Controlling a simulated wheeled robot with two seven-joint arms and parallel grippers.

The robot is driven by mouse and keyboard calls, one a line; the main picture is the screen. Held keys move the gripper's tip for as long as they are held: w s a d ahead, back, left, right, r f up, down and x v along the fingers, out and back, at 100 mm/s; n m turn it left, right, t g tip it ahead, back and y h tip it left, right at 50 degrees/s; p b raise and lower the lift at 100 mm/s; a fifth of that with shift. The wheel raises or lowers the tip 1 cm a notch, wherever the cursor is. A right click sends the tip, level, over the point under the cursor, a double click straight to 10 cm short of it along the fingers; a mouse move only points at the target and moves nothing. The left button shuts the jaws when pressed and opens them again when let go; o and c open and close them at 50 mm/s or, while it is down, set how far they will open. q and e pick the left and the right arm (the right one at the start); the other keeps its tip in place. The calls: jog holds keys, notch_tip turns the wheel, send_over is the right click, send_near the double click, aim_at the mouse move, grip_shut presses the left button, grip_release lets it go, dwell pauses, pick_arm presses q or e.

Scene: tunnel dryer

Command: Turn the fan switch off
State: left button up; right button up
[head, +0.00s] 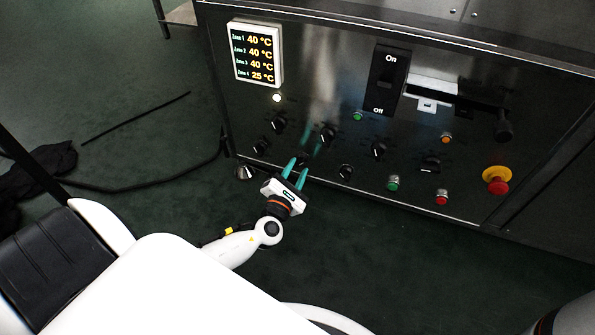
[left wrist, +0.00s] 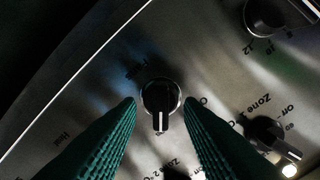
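A black rotary switch (left wrist: 161,98) with a white pointer line sits between my left fingers in the left wrist view. Its pointer points down in that picture. The small label beside it is blurred and may read "Fan". My left gripper (head: 296,172) is open at the lower edge of the control panel (head: 340,100) in the head view. Its two teal fingers (left wrist: 160,140) lie on either side of the switch in the left wrist view, with gaps between them and it. Whether the fingertips touch the panel I cannot tell. My right gripper is not in view.
Other black knobs (head: 327,134) surround the left gripper. A temperature display (head: 256,54), a large On/Off switch (head: 388,80), a green button (head: 393,183) and a red emergency stop (head: 497,186) are on the panel. A black cable (head: 150,188) lies on the floor.

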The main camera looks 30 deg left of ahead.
pick_arm(q)
jog(key=shift+w+a, duration=0.15)
jog(key=shift+w, duration=0.35)
grip_shut()
